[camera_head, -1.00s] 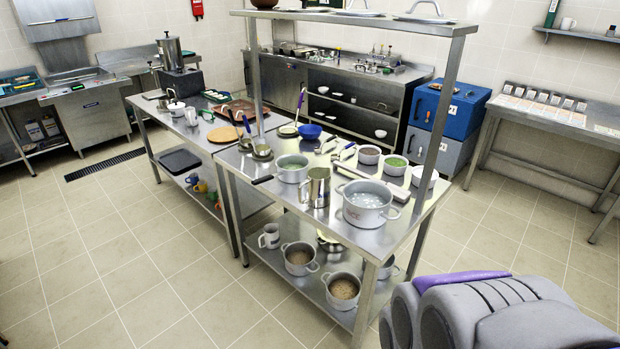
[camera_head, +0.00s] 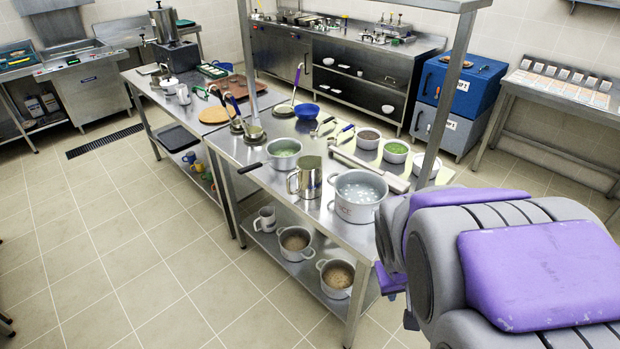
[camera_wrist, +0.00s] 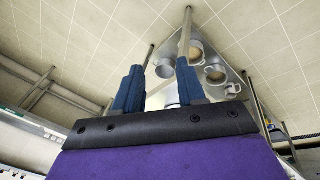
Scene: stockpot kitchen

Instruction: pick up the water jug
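A steel jug (camera_head: 308,177) with a handle on its left stands upright on the near steel table (camera_head: 262,212), between a green-filled pan and a large pot. A second, paler jug (camera_head: 265,219) stands on the shelf below. I cannot tell which of them is the water jug. In the wrist view my gripper (camera_wrist: 160,86) has its two blue fingers apart, with nothing held between them. Vessels show beyond the fingers, but which is a jug is unclear. The fingers are not seen in the head view, where my arm fills the lower right.
A large pot (camera_head: 359,195) stands close right of the steel jug, and a green-filled pan (camera_head: 284,153) behind it. Two pots stand on the lower shelf. A post (camera_head: 452,90) rises from the table's right side. The tiled floor (camera_head: 110,230) at left is clear.

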